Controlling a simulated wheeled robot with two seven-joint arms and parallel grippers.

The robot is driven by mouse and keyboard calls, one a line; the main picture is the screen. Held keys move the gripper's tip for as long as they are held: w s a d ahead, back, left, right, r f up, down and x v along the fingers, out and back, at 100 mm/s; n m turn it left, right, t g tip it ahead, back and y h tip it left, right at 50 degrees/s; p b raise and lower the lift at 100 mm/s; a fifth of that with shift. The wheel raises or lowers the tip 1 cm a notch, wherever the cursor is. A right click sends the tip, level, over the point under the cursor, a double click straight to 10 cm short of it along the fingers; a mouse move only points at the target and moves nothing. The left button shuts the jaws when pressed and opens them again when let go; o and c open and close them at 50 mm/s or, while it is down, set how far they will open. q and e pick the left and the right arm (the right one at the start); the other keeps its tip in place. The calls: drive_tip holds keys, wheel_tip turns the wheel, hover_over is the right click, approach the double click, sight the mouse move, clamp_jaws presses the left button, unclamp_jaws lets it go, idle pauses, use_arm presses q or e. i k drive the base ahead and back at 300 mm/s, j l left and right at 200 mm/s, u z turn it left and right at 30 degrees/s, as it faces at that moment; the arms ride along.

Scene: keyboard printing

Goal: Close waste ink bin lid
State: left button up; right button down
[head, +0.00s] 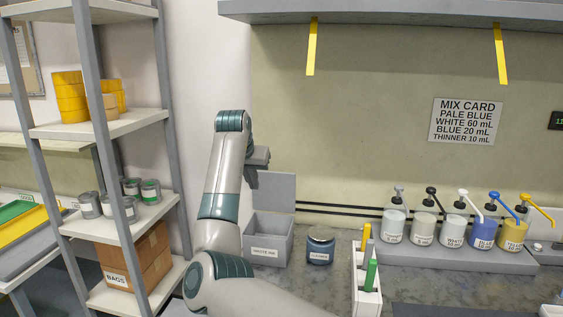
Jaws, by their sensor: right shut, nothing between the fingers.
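The waste ink bin (267,243) is a grey box with a white label, standing on the counter near the middle of the head view. Its lid (276,191) stands upright at the back edge, so the bin is open. My right gripper (254,182) is at the upper left corner of the lid, pointing down. It is shut and empty. I cannot tell whether it touches the lid. My left gripper is not in view.
A dark jar (320,247) stands just right of the bin, then a white holder (367,288) with yellow and green handles. Several pump bottles (454,231) stand on a grey riser (470,255). A grey shelf rack (133,129) stands at left.

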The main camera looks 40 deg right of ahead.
sight(276, 191)
drive_tip(key=i+l, duration=0.2)
drive_tip(key=l, duration=0.15)
drive_tip(key=i+l, duration=0.2)
drive_tip(key=l, duration=0.2)
drive_tip(key=i+l, duration=0.2)
drive_tip(key=l, duration=0.15)
